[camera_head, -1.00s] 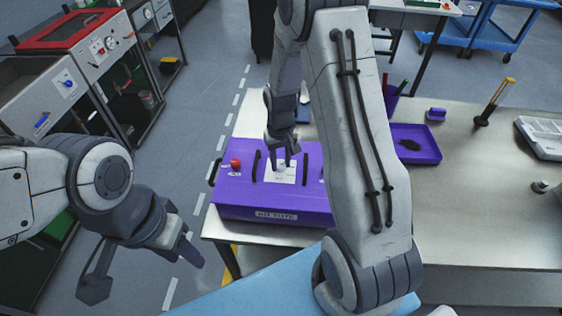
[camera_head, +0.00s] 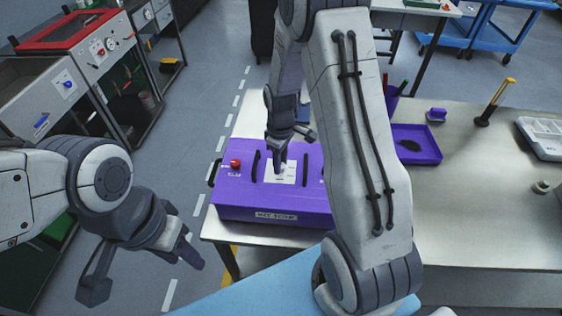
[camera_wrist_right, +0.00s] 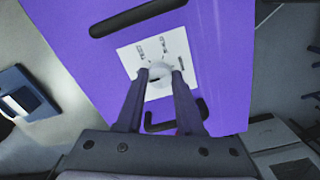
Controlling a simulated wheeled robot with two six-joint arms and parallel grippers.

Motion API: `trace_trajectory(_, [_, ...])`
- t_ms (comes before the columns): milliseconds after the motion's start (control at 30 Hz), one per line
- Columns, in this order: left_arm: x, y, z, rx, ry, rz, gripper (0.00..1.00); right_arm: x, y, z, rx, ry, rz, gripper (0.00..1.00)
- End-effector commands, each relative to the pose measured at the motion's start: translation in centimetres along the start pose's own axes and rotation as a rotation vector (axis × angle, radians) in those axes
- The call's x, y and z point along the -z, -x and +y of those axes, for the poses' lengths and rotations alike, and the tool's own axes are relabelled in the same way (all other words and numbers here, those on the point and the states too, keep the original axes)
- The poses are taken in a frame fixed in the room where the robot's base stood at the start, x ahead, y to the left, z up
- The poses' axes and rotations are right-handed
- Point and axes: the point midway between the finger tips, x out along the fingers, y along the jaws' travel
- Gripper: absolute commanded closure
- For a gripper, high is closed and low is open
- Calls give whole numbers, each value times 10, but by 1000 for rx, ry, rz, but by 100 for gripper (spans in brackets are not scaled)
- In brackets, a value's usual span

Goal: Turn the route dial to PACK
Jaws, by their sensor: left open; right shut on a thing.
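The route dial is a round pale knob (camera_wrist_right: 159,80) on a white label plate (camera_head: 281,172) on top of a purple housing (camera_head: 275,200). My right gripper (camera_head: 280,162) reaches down to it from above. In the right wrist view its two dark fingers (camera_wrist_right: 160,78) are shut on the knob, one on each side. The plate carries small printed words around the knob, too small to read surely; which one the dial points to cannot be told. In the head view the knob is hidden by the gripper. My left gripper (camera_head: 148,277) is open and empty, left of the table.
Dark handles stand on the housing (camera_head: 256,167), and a red knob (camera_head: 235,163) sits at its left. A purple tray (camera_head: 416,145) and a yellow-handled tool (camera_head: 496,100) are on the table (camera_head: 470,210). The table's right front is mostly clear.

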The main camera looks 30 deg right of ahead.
Motion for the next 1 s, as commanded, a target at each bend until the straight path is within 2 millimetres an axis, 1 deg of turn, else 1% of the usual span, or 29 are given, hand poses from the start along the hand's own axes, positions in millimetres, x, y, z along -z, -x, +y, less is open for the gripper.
trace_trajectory(200, [0,0,0,0,0,0,55,0,0,0,0,30,0,100])
trace_trajectory(567, [0,0,0,0,0,0,55,0,0,0,1,34,-1,100])
trace_trajectory(600, [0,0,0,0,0,0,55,0,0,0,1,34,-1,52])
trace_trajectory(633, [0,0,0,0,0,0,55,0,0,0,1,33,-1,41])
trace_trajectory(667, [0,0,0,0,0,0,55,0,0,0,1,33,-1,33])
trace_trajectory(1000, [0,-1,0,0,0,0,55,0,2,0,-1,31,1,33])
